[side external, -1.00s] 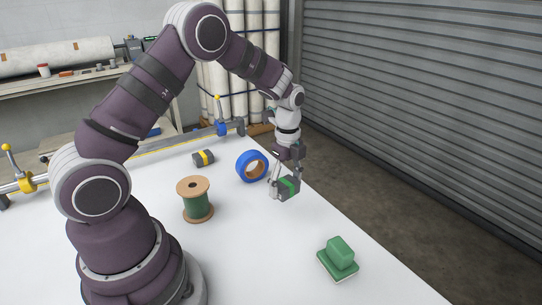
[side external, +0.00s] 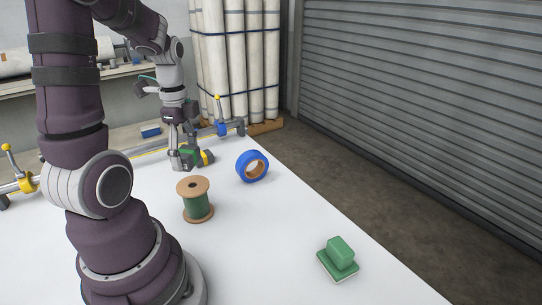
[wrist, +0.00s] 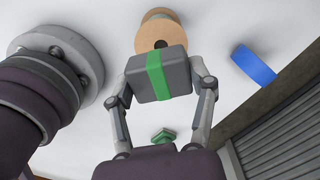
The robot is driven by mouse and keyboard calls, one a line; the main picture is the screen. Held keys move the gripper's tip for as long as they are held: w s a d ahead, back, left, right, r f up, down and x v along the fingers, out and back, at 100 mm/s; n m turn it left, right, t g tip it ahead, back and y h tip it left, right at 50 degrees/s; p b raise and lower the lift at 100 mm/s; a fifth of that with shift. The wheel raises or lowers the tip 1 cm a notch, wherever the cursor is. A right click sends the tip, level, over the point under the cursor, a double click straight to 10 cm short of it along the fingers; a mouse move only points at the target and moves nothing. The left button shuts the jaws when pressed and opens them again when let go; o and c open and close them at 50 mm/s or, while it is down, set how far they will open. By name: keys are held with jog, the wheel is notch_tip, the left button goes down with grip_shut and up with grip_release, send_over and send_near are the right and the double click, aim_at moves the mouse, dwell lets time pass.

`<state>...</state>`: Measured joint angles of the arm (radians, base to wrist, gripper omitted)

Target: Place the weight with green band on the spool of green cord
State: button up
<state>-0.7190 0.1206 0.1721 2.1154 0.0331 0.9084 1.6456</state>
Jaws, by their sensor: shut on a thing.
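The weight with green band (wrist: 176,78) is a dark grey block with a green stripe. My gripper (wrist: 161,88) is shut on it, one finger at each side, in the wrist view. The spool of green cord (side external: 197,206) stands upright on the white table, with wooden flanges and green cord between them. Its top flange (wrist: 158,36) shows partly behind the held weight in the wrist view. In the side view my gripper (side external: 183,158) is farther back than the spool and slightly left of it, so the weight is not over the spool there.
A weight with yellow band (side external: 208,157) appears just right of my gripper in the side view. A blue tape roll (side external: 252,167) stands right of the spool. A green block on a pad (side external: 338,258) lies near the front right edge. A rail with clamps (side external: 222,129) runs along the back.

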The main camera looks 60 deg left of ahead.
aim_at(193, 185)
notch_tip(193, 185, down, 5)
jog(key=shift+r, duration=0.1)
jog(key=o, duration=1.2)
jog(key=shift+f, duration=0.2)
jog(key=shift+r, duration=0.1)
notch_tip(193, 185, up, 12)
jog(key=shift+w+f, duration=0.1)
jog(key=w+d+n+t, duration=0.1)
jog(key=d+n+t, duration=0.1)
jog(key=d, duration=0.3)
jog(key=w+d+n+t, duration=0.1)
jog(key=d+n, duration=0.3)
jog(key=d, duration=0.1)
jog(key=w+d+r+n+t, duration=0.1)
jog(key=d+n+t, duration=0.1)
jog(key=d, duration=0.4)
jog(key=shift+n+t, duration=0.3)
jog(key=shift+n, duration=0.2)
